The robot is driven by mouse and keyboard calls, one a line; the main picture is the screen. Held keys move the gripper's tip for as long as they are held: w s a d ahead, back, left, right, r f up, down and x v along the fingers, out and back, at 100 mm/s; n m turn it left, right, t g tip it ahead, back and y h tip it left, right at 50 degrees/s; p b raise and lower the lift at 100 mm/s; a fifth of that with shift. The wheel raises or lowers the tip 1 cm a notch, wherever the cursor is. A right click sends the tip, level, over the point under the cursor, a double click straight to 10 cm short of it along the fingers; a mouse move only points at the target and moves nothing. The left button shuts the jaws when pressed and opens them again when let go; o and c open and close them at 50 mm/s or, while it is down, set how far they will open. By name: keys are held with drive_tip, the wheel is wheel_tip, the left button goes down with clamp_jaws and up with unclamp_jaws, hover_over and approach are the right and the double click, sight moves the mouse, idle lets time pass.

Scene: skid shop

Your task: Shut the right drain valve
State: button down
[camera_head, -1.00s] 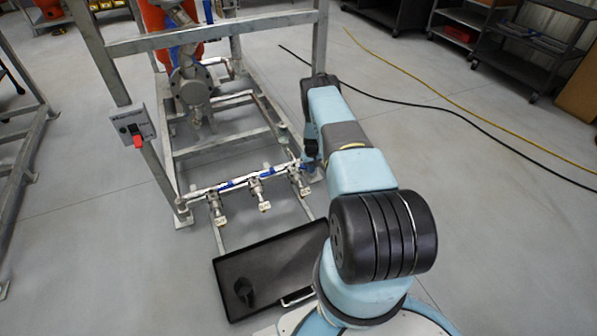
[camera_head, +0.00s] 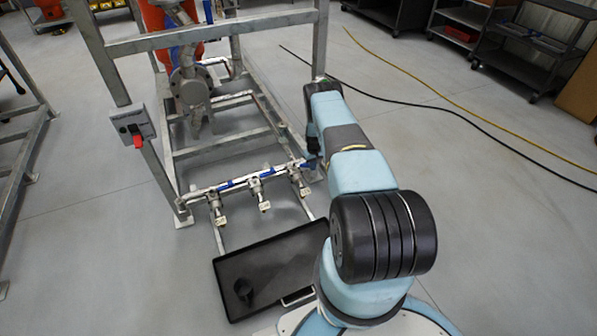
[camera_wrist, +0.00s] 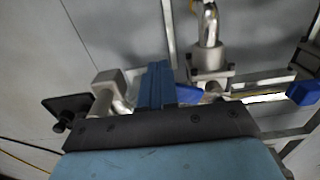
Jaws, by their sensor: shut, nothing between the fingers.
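Three small metal drain valves with blue levers and tagged outlets sit along a low pipe in the head view. The right drain valve (camera_head: 298,178) is at the pipe's right end, beside my arm; its blue lever (camera_head: 311,163) is partly hidden there. In the wrist view its metal body (camera_wrist: 208,60) stands just right of my fingers, with the blue lever (camera_wrist: 188,94) close beside them. Whether they touch, I cannot tell. My gripper (camera_wrist: 157,72) is shut and empty. The middle valve (camera_head: 258,190) and left valve (camera_head: 215,205) have levers lying along the pipe.
The grey skid frame (camera_head: 210,38) rises behind. A control box with a red switch (camera_head: 134,125) hangs on its left post. Open floor lies to the right.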

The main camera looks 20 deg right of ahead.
drive_tip(key=shift+w, duration=0.1)
drive_tip(key=shift+w+d, duration=0.65)
drive_tip(key=shift+w, duration=0.3)
drive_tip(key=shift+w+d, duration=0.15)
drive_tip(key=shift+w, duration=0.1)
drive_tip(key=shift+s, duration=0.15)
drive_tip(key=shift+s, duration=0.45)
drive_tip(key=shift+r, duration=3.45)
